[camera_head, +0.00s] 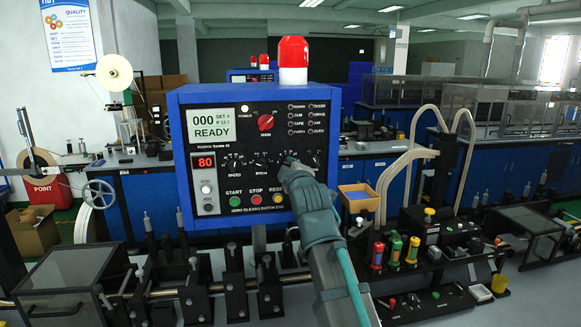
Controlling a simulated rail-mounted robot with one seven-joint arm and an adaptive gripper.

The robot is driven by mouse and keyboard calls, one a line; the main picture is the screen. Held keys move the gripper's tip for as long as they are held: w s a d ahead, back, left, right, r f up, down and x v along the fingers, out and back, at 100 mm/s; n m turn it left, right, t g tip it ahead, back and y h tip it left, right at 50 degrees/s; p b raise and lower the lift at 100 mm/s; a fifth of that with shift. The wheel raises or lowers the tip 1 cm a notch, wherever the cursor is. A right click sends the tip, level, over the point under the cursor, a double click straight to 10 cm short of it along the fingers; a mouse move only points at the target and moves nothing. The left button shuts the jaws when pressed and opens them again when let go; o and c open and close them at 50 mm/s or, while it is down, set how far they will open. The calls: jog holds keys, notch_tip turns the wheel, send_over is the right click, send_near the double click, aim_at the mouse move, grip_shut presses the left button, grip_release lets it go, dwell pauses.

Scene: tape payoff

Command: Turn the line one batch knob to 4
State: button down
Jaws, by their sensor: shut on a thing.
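The blue control box (180,150) faces me in the head view, with a black front panel. Its green screen (212,126) reads 000, READY and SET 4. A row of small knobs and scales runs across the panel, with SPEED and PITCH labels on the left. My gripper (289,163) reaches up from the lower right and is shut on the knob right of PITCH, which appears to be the batch knob. The gripper hides this knob, its pointer and its label.
A red MAIN knob (266,122) sits above the row, and START, STOP and RESET buttons (256,200) below it. A red beacon (293,60) tops the box. A cardboard bin (357,197) and coloured cylinders (395,249) stand to the right of my arm.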

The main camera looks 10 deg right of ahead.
jog(key=shift+n, duration=1.1)
jog(key=c, duration=1.2)
grip_release()
jog(key=s+d, duration=0.1)
jog(key=s, duration=1.1)
